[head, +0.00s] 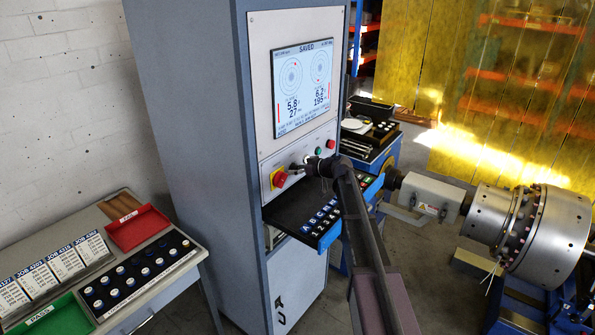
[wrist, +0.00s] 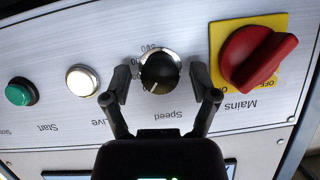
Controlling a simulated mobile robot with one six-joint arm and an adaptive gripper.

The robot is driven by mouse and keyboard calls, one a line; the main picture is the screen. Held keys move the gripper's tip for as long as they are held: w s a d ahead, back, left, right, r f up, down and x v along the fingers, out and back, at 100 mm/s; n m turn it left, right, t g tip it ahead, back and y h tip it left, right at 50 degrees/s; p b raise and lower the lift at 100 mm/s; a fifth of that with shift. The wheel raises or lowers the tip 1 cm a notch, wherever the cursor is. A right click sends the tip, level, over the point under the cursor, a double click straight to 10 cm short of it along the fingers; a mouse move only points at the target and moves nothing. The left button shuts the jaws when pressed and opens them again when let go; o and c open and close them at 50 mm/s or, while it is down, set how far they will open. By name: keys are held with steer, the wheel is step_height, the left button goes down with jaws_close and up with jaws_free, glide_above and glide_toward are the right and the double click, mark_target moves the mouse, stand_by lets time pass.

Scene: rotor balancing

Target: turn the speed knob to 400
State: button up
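The speed knob (wrist: 160,72) is a black dial in a silver ring on the light control panel (wrist: 60,50), upside down in the wrist view. A few scale numbers show beside it, too small to read surely. A small pale mark shows on the knob; its setting cannot be told. My gripper (wrist: 161,82) is open, with one black finger on each side of the knob and a gap between each finger and the ring. In the head view my gripper (head: 312,168) is at the panel and hides the knob.
The red Mains switch (wrist: 258,58) on its yellow plate is close beside one finger. The white Live lamp (wrist: 82,80) and green Start button (wrist: 21,92) lie on the other side. A lettered keyboard shelf (head: 315,220) juts out below the panel. The cabinet screen (head: 303,87) reads SAVED.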

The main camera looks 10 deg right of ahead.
jaws_close()
steer(key=shift+f+m+g+y+b, duration=0.15)
steer(key=shift+m+g+y+b, duration=0.4)
steer(key=shift+m, duration=0.65)
steer(key=m+g+y+b, duration=0.1)
steer(key=m+y, duration=0.1)
steer(key=m, duration=0.1)
steer(key=shift+w+d+f+b, duration=0.1)
steer(key=shift+b, duration=0.25)
steer(key=shift+m+g+y+b, duration=0.15)
steer(key=shift+m+y+b, duration=0.8)
steer(key=shift+m, duration=0.65)
steer(key=shift+m+g+y+b, duration=0.1)
steer(key=shift+m+y+b, duration=0.5)
steer(key=shift+m+b, duration=0.75)
steer(key=shift+m, duration=0.35)
